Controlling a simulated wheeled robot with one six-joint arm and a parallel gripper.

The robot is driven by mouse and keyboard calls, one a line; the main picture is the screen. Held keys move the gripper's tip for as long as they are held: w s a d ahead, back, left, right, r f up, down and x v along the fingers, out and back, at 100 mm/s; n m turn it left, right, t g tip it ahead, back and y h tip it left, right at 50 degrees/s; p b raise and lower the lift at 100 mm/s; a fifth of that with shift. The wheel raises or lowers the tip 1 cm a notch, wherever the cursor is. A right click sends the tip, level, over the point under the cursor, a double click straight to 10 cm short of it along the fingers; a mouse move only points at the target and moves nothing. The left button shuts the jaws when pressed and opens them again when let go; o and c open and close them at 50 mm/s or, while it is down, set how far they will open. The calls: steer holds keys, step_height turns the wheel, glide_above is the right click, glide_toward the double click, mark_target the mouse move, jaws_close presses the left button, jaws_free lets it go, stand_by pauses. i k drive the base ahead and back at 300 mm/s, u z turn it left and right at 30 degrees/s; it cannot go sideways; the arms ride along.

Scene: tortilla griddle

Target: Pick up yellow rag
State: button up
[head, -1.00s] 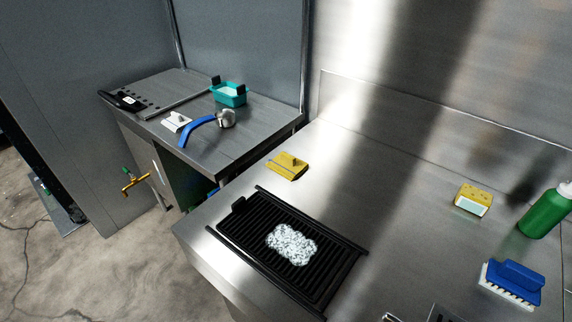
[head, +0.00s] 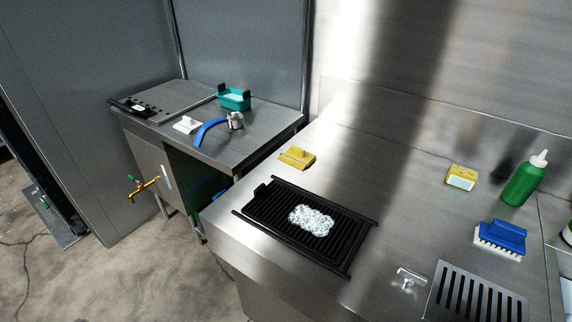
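A flat yellow piece (head: 297,158), which looks like the yellow rag, lies on the steel counter (head: 350,160) behind the black grill grate. A small raised part stands on its top. A thicker yellow block with a pale front (head: 461,178), like a sponge, sits farther right on the same counter. My gripper is not in view, and nothing shows touching either yellow thing.
The black grate (head: 265,208) holds a white foamy patch (head: 311,220). A green bottle (head: 524,180), a blue brush (head: 501,237) and a slotted drain plate (head: 478,297) stand right. The left counter holds a teal tub (head: 235,101) and a blue-handled tool (head: 208,131).

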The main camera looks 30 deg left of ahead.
mark_target(296, 156)
steer(key=u, duration=2.9)
steer(key=i, duration=2.65)
steer(key=z, duration=3.35)
steer(key=i, duration=0.55)
steer(key=u, duration=0.05)
